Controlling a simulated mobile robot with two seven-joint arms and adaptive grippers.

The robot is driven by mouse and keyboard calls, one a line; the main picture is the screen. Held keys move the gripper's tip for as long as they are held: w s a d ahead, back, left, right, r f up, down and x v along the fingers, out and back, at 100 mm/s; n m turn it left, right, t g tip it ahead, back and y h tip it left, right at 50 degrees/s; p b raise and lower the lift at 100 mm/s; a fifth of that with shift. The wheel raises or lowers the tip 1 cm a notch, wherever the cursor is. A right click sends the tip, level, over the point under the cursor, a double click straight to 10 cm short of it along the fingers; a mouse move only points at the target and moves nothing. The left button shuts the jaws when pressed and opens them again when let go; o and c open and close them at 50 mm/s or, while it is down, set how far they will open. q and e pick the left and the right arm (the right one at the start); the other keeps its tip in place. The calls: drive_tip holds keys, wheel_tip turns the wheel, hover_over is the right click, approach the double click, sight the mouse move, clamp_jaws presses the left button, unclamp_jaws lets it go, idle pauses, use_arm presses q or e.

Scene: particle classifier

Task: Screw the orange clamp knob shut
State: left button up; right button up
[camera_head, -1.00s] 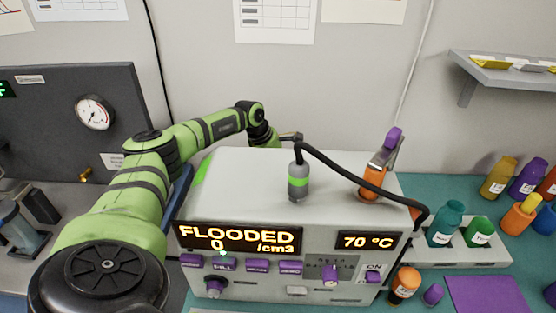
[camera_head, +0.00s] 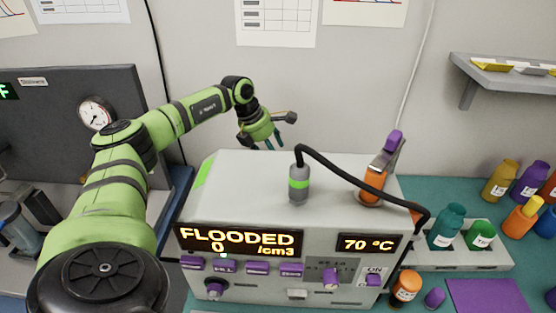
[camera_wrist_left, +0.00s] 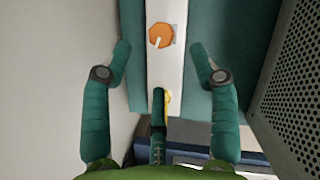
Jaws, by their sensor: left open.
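The orange clamp knob (camera_wrist_left: 160,36) shows in the left wrist view as an orange, many-sided piece with a small white mark. It sits on a long white strip (camera_wrist_left: 166,78), over a teal surface. The machine body hides it in the head view. My left gripper (camera_wrist_left: 160,55) is open and empty, with one teal finger on each side of the strip and the knob beyond, between the fingertip lines. In the head view my left gripper (camera_head: 262,142) is above and behind the machine's back left edge. My right gripper is in neither view.
The white machine (camera_head: 250,180) reads "FLOODED 0 /cm3" and "70 °C". A black hose (camera_head: 340,172) arches over its top beside an orange bottle (camera_head: 373,188). A perforated grey panel (camera_wrist_left: 295,85) stands close on the right in the wrist view. The wall is behind.

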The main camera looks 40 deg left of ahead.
use_arm(q)
drive_tip(key=v, duration=0.4)
drive_tip(key=shift+w+d, duration=0.1)
